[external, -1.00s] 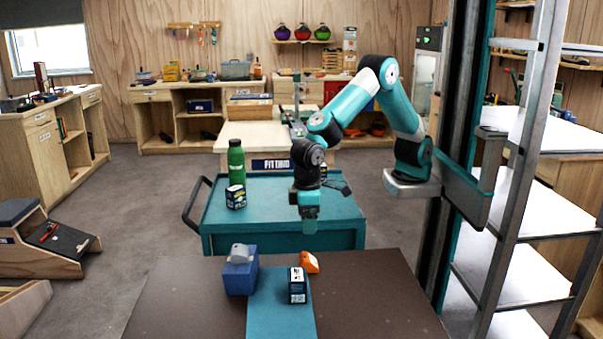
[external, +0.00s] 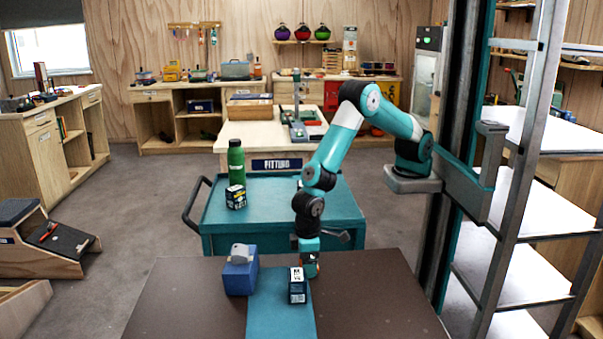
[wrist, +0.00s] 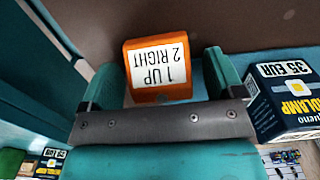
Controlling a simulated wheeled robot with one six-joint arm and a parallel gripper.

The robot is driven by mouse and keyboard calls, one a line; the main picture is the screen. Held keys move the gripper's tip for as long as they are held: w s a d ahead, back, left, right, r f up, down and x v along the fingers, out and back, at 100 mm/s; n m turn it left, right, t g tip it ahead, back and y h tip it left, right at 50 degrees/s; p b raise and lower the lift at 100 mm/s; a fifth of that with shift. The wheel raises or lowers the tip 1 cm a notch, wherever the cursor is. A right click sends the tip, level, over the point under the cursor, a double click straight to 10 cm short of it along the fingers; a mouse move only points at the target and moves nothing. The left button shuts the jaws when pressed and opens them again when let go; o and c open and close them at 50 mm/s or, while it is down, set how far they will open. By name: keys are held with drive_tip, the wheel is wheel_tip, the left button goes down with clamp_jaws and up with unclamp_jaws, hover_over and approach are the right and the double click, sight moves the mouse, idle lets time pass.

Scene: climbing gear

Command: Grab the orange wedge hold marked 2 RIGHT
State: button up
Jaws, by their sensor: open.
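My gripper (wrist: 160,66) is open, with one finger on each side of the hold. A small gap shows between the hold and each finger, wider on the right. In the external view my gripper (external: 309,250) points down over the hold (external: 311,269), hiding most of it. I cannot tell whether the fingers touch the table.
A dark headlamp box (external: 298,286) stands close beside the gripper; it also shows at right in the wrist view (wrist: 285,100). A blue block (external: 239,278) with a grey piece (external: 240,253) on top stands further left. A teal cart (external: 275,215) is behind the table.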

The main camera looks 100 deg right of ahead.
drive_tip(key=c, duration=1)
drive_tip(key=shift+r, duration=0.1)
